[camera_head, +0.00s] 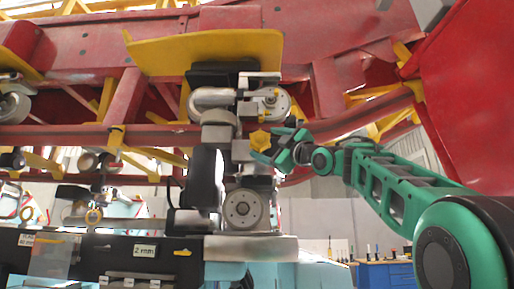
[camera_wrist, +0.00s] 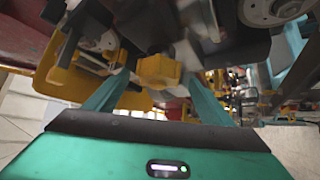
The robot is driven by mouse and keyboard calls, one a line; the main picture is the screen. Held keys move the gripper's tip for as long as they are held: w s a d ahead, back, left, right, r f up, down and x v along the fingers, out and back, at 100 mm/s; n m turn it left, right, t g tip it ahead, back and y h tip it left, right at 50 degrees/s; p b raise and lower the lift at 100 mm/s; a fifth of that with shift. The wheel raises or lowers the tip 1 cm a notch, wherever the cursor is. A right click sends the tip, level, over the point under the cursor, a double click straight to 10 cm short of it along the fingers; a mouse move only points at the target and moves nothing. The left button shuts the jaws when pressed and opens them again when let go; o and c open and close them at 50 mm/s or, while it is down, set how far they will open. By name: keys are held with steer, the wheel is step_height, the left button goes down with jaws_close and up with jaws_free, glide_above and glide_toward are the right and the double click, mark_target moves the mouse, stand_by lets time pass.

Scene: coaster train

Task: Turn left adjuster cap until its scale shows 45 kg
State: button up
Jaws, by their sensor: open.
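A yellow lobed knob (camera_head: 260,139), which looks like the adjuster cap, sits on the grey wheel assembly under the red coaster frame. It also shows in the wrist view (camera_wrist: 158,71), straight ahead between my fingers. My gripper (camera_head: 268,146) is open, with one teal finger above and one below the knob's right side in the head view. In the wrist view a gap shows on both sides of the knob, so the fingers are beside it and not closed on it. I cannot see a scale or read any kg value.
Grey wheels (camera_head: 243,208) and a black block (camera_head: 207,177) crowd the space left of and below the knob. A yellow plate (camera_head: 210,50) and red beams hang above. A blue workbench (camera_head: 386,274) stands far back right. Open room lies below my arm.

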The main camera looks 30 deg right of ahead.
steer(key=shift+v, duration=2.8)
steer(key=shift+w, duration=0.1)
steer(key=d+f+m+g+h, duration=0.2)
steer(key=f+m+g, duration=0.4)
steer(key=f, duration=1.6)
steer(key=d+f+m+g+h, duration=0.2)
steer(key=f+m+g, duration=0.4)
steer(key=f, duration=1.5)
steer(key=s+a+f+m+g+y, duration=0.1)
steer(key=s+a+f+m+g, duration=0.1)
steer(key=s+f, duration=0.7)
steer(key=s+a+f+m+g, duration=0.2)
steer(key=s+a+f+g, duration=0.2)
steer(key=s+f, duration=0.5)
steer(key=s+a+f+m+g+y, duration=0.1)
steer(key=s+a+f+m+g, duration=0.2)
steer(key=s+f, duration=0.6)
step_height(320, 180, down, 3)
steer(key=shift+r+g+y, duration=0.25)
steer(key=shift+g+y, duration=0.05)
steer(key=shift+g, duration=0.9)
